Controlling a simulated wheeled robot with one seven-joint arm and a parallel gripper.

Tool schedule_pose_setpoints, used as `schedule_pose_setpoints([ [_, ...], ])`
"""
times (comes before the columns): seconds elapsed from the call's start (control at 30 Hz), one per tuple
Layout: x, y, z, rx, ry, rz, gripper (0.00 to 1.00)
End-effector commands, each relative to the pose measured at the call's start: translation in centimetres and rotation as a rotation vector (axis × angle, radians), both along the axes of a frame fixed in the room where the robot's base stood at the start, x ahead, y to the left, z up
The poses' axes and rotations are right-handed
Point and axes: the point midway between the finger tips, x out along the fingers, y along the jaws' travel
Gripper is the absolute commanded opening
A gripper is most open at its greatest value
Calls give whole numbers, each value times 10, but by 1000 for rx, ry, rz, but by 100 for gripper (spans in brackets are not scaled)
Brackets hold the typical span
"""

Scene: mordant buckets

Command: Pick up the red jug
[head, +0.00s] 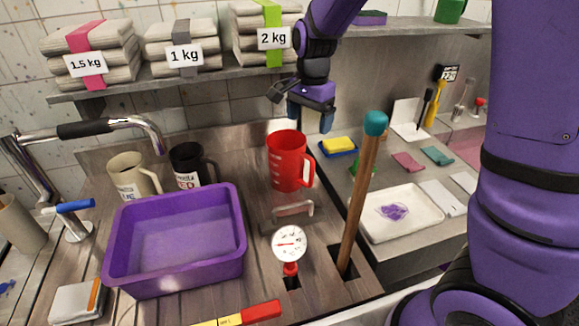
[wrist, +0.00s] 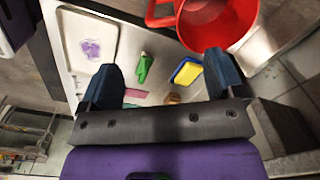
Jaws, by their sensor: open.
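The red jug (head: 286,162) stands upright on the wooden worktop in the head view, behind the metal handle and right of the black jug. Its handle (head: 309,172) faces right. My gripper (head: 309,122) is above the jug and slightly to its right, with its fingers apart. In the wrist view my gripper (wrist: 165,85) is open and nothing is between its fingers. There the red jug (wrist: 213,22) is at the top right, cut by the frame edge, beyond the right fingertip. Its open mouth shows and its handle (wrist: 160,14) points left. The gripper appears apart from the jug.
A purple tub (head: 177,283), cream jug (head: 130,178) and black jug (head: 187,167) stand to the left. A wooden pole (head: 360,195) with a teal top rises at right, near a dial thermometer (head: 290,244). A shelf (head: 200,78) with wool bundles overhangs behind. A yellow sponge (head: 338,145) lies right of the jug.

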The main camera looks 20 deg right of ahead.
Motion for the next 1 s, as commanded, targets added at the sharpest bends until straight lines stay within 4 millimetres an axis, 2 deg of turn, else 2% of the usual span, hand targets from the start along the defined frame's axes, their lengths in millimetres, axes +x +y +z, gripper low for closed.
schedule_pose_setpoints([
  [0.27,8,5,-26,-17,21,-48,88],
  [0.5,8,5,-60,-17,20,-46,88],
  [0.77,8,3,-78,-15,20,-47,88],
  [1.0,8,-1,-110,-16,20,-47,88],
])
